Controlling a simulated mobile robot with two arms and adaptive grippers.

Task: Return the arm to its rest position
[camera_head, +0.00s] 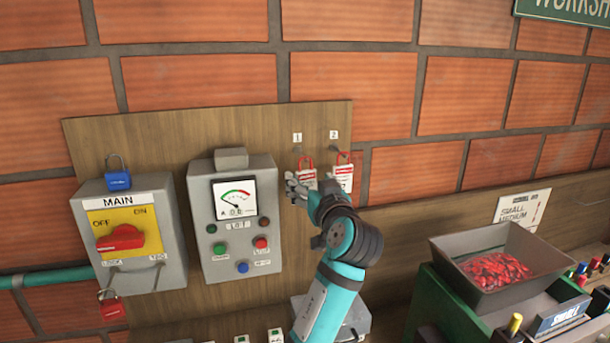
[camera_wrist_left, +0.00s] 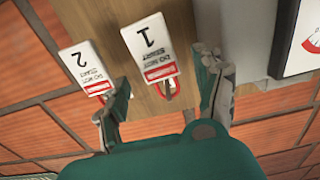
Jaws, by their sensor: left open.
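My left gripper (camera_head: 298,187) is raised in front of the wooden wall board, its fingers near tag 1 and beside the grey control box. In the left wrist view my left gripper (camera_wrist_left: 163,85) has its fingers spread apart, with nothing held between them. The white-and-red tag 1 (camera_head: 307,173) hangs under the label 1; it also shows in the left wrist view (camera_wrist_left: 150,42), beyond the gap between the fingers. Tag 2 (camera_head: 343,176) hangs to its right, partly behind my arm, and shows in the left wrist view (camera_wrist_left: 84,62). My right gripper is not in view.
The control box (camera_head: 205,195) with a gauge stands left of the gripper. Further left is the MAIN switch box (camera_head: 150,270), with a blue padlock (camera_head: 117,180) above and a red padlock (camera_head: 111,309) below.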

